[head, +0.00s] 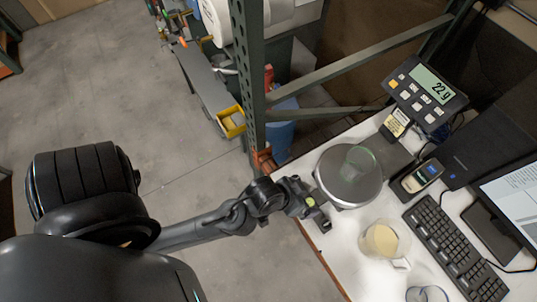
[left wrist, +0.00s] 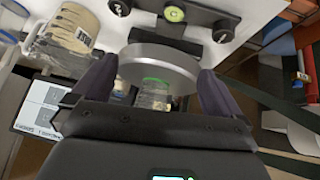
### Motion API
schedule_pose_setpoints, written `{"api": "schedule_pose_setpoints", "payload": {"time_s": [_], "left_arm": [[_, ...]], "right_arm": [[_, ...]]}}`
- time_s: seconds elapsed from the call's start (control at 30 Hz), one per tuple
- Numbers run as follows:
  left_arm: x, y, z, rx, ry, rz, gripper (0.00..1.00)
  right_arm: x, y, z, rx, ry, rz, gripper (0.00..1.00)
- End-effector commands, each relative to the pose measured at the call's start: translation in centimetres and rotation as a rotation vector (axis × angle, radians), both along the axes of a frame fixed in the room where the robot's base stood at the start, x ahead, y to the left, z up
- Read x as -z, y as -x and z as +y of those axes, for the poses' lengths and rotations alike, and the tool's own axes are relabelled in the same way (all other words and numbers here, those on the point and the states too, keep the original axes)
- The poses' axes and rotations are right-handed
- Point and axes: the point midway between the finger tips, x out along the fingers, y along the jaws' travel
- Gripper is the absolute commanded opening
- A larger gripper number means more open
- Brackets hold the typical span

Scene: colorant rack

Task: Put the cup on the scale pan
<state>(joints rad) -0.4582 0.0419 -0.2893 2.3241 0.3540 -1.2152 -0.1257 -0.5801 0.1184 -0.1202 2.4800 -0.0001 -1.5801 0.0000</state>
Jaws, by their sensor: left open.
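The clear cup (head: 361,160) with a green tint stands on the round silver scale pan (head: 335,187), toward its far side. In the left wrist view the picture is upside down; the green-edged cup (left wrist: 154,92) shows against the pan (left wrist: 155,58). The scale display (head: 432,86) reads 22 g. My left gripper (head: 320,213) is open and empty at the near left edge of the pan, apart from the cup. My right gripper is not in view.
A jug of yellowish contents (head: 382,240) stands on the white table in front of the pan. A keyboard (head: 455,250), a small device (head: 417,180) and a monitor (head: 512,195) fill the right side. A green rack post (head: 250,75) rises behind the table's left edge.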

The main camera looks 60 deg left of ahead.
Motion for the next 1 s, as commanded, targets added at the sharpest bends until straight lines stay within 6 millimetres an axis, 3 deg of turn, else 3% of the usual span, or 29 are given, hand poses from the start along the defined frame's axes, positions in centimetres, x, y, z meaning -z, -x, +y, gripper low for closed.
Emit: {"api": "schedule_pose_setpoints", "payload": {"time_s": [0.1, 0.3, 0.73, 0.87, 1.0], "left_arm": [[0.2, 4.3, 2.5, 0.078, -0.075, 0.148, 1.0], [-0.1, 8.2, 5.0, 0.133, -0.168, 0.282, 1.0], [-0.6, 8.6, 5.3, 0.14, -0.181, 0.299, 1.0], [-2.4, 8.6, 5.3, 0.14, -0.18, 0.299, 1.0], [-5.3, 8.6, 5.2, 0.14, -0.18, 0.298, 1.0]], "right_arm": [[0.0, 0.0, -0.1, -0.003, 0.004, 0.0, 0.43], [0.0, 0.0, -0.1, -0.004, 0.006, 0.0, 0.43], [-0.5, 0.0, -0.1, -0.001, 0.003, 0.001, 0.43], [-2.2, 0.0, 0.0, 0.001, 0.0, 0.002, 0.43], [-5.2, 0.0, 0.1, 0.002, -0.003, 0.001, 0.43]]}}
